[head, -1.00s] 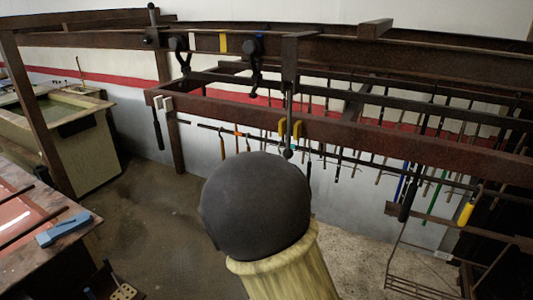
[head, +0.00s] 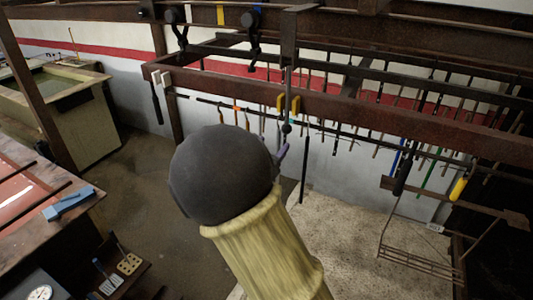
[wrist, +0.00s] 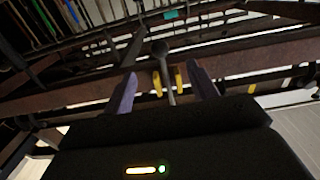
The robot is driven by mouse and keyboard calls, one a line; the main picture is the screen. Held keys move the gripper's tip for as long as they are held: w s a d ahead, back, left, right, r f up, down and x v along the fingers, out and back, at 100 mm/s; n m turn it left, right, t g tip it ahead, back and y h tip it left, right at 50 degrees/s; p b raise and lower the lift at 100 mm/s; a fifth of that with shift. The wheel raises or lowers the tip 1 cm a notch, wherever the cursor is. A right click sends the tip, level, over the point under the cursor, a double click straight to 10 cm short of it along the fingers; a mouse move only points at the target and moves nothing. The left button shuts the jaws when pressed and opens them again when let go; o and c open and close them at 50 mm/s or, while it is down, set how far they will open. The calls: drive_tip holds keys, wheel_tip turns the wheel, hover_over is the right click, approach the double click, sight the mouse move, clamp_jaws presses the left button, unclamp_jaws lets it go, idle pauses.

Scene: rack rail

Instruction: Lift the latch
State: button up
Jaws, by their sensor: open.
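The latch appears to be a thin grey rod with a dark round knob (head: 286,128), hanging upright at the front of a rusty rail (head: 370,112). Two yellow pieces (head: 295,103) flank the rod on the rail. In the wrist view the knob (wrist: 161,48) and rod lie between the purple fingers of my gripper (wrist: 163,74), with the yellow pieces (wrist: 179,78) also between them. The fingers are open and apart, with nothing held. In the head view only a purple fingertip (head: 281,153) shows, just below the knob; my arm hides the rest.
Upper beams carry dark hanging clamps (head: 253,30). Several rods and tools hang behind the rail. A wire rack (head: 420,262) is at lower right. A workbench (head: 30,200) with a blue item (head: 68,203) is at left. The floor between is clear.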

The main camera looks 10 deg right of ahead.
sight(284, 131)
drive_tip(key=b+x, duration=0.1)
drive_tip(key=x, duration=1)
drive_tip(key=shift+a, duration=0.1)
drive_tip(key=shift+s, duration=0.1)
drive_tip(key=c, duration=0.9)
